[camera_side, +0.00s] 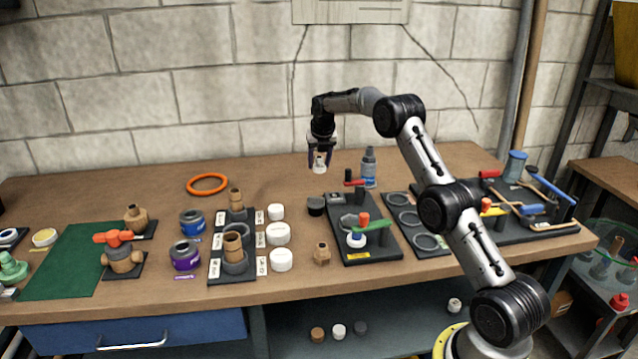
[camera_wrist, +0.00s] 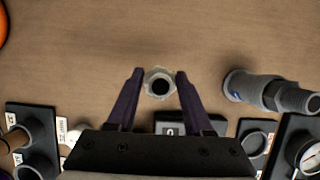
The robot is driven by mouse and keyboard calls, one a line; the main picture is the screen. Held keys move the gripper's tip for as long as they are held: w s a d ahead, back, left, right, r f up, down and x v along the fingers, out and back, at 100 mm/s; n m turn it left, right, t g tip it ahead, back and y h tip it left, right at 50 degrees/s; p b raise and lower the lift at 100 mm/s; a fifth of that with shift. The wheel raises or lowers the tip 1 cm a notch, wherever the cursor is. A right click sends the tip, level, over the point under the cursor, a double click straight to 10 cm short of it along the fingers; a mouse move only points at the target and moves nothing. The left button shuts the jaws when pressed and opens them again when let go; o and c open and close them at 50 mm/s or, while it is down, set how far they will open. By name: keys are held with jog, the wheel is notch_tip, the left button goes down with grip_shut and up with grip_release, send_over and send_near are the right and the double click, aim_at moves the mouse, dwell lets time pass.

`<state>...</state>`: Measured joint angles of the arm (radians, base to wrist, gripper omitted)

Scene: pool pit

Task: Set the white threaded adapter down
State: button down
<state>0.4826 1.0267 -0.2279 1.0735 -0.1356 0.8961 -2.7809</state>
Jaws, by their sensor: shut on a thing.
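The white threaded adapter (camera_side: 320,168) is held between the fingertips of my gripper (camera_side: 319,160), above the back middle of the wooden bench. In the wrist view the adapter (camera_wrist: 160,82) appears as a pale ring with a dark bore, gripped from both sides by the fingers (camera_wrist: 158,85). The gripper is shut on it. Bare wood surrounds it in the wrist view. The exact height above the bench is hard to tell.
White caps (camera_side: 278,234) and a black fitting stand (camera_side: 232,268) are to the left. An orange ring (camera_side: 207,184) lies farther left. The wood between ring and gripper is mostly clear.

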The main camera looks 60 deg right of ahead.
aim_at(318, 186)
jog(key=shift+f, duration=3.2)
jog(key=shift+f, duration=0.1)
jog(key=shift+c, duration=1.5)
grip_release()
